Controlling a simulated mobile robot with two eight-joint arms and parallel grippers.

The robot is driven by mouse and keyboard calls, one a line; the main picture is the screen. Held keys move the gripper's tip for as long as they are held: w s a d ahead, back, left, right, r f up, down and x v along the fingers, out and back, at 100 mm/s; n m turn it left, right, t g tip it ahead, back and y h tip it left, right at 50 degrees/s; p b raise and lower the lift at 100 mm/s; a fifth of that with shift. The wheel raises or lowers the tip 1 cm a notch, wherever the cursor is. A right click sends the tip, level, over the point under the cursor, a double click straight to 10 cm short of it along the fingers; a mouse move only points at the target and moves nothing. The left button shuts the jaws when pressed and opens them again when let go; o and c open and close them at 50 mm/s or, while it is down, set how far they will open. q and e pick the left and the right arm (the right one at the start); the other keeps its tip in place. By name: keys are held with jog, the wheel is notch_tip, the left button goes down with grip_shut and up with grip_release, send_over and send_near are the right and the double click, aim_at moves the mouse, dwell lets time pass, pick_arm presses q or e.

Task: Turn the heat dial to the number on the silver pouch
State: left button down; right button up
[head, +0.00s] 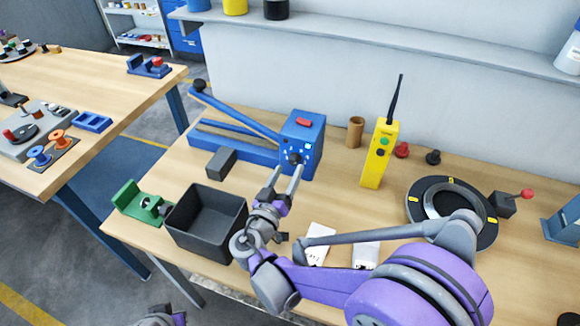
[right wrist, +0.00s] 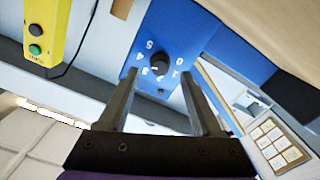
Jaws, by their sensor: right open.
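The heat dial (head: 295,158) is a dark round knob on the front of the blue sealer box (head: 303,128). In the right wrist view the dial (right wrist: 160,63) shows with white numbers 0 to 5 around it; its setting is hard to read. My right gripper (head: 287,170) is open and points at the dial. In the right wrist view its fingertips (right wrist: 158,78) stand either side of the dial, apart from it. Two pale pouches (head: 320,243) (head: 366,256) lie on the table, partly behind my right arm; their print is too small to read. My left gripper is not clearly seen.
A black bin (head: 207,187) and a green fixture (head: 138,202) stand at left. A yellow remote (head: 379,155) stands right of the sealer. A black ring fixture (head: 490,236) lies further right. A shelf (head: 400,42) runs along the wall above.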

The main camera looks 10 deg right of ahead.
jog(key=v, duration=0.8)
